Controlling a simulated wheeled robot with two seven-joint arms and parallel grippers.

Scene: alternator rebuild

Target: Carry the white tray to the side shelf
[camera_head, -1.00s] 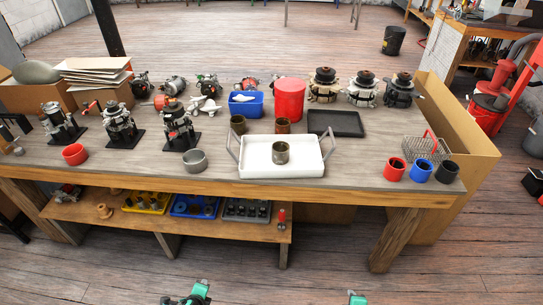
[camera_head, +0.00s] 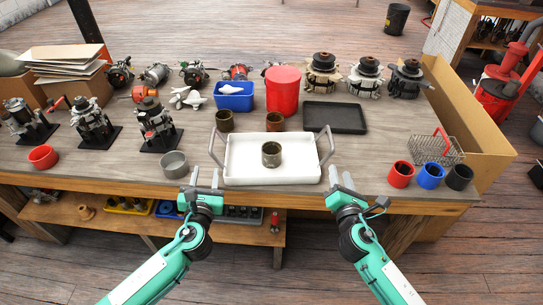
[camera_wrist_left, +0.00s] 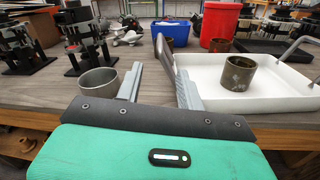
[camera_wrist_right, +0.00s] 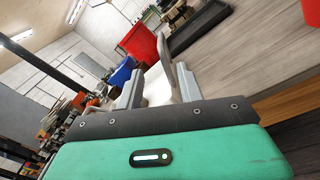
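The white tray (camera_head: 240,168) lies flat on the workbench near its front edge, with a grey handle at each side. A brown metal cup (camera_head: 271,154) stands upright in it. My left gripper (camera_head: 205,177) is open and empty at the front left of the tray. In the left wrist view, the left handle (camera_wrist_left: 166,58) shows between the fingers (camera_wrist_left: 160,88), apparently beyond them. My right gripper (camera_head: 341,178) is open and empty at the tray's front right. In the right wrist view, the right handle (camera_wrist_right: 164,52) shows between its fingers (camera_wrist_right: 158,88).
A grey cup (camera_head: 174,164) stands left of the tray. Red, blue and black cups (camera_head: 401,174) and a wire basket (camera_head: 440,150) stand to the right. A black tray (camera_head: 335,117) and red bin (camera_head: 282,91) lie behind. A wooden shelf unit (camera_head: 480,40) stands at the far right.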

